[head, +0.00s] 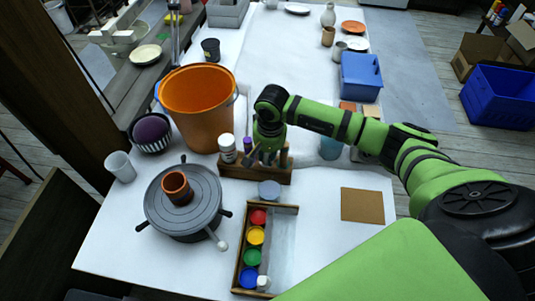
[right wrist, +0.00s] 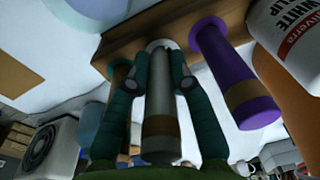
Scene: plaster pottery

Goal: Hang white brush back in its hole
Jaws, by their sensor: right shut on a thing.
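My right gripper (head: 266,152) is over the wooden brush rack (head: 240,173) in the head view. In the right wrist view its two fingers (right wrist: 162,82) are shut around the white brush (right wrist: 160,125), which has a brown band. The brush's far end meets the rack (right wrist: 125,45) at a pale ring; I cannot tell how deep it sits in the hole. A purple brush (right wrist: 232,75) stands in the rack beside it. In the head view my arm and gripper mostly hide the white brush. My left gripper is not in view.
A white slip bottle (head: 227,147) stands at the rack's left end, with an orange bucket (head: 197,105) behind. A turntable (head: 183,200) holds a small brown pot (head: 177,187). A paint tray (head: 293,210) lies in front. The table's right front holds a brown board (head: 362,205).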

